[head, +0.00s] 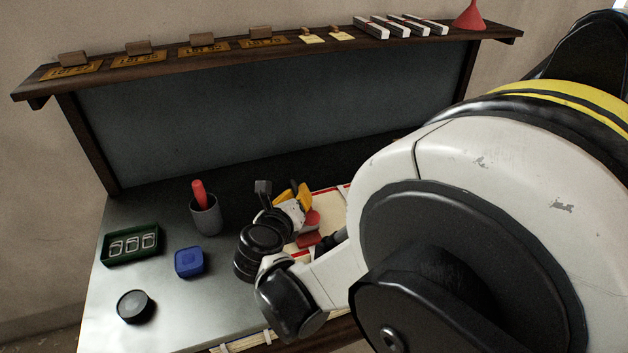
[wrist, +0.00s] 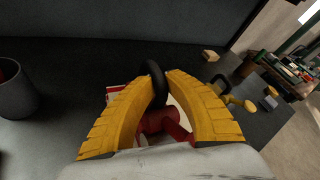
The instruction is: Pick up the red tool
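A red-handled tool (head: 199,191) stands upright in a grey cup (head: 207,216) on the table. The cup (wrist: 14,90) is at the left edge of the wrist view, with a bit of red inside. My gripper (head: 293,190) is low over the table, right of the cup. In the wrist view, the yellow fingers of my gripper (wrist: 159,76) arch around a second red object (wrist: 160,122) with a black curved part (wrist: 155,84) between the fingertips. Whether the fingers press on it is unclear. The red object (head: 311,219) is partly hidden by my arm in the head view.
A green tray (head: 132,259) with metal pieces, a blue box (head: 189,262) and a round black container (head: 134,307) stand on the left. A red-edged pale board lies under the gripper. A shelf (head: 230,54) runs behind. Yellow items (wrist: 238,103) lie to the right in the wrist view.

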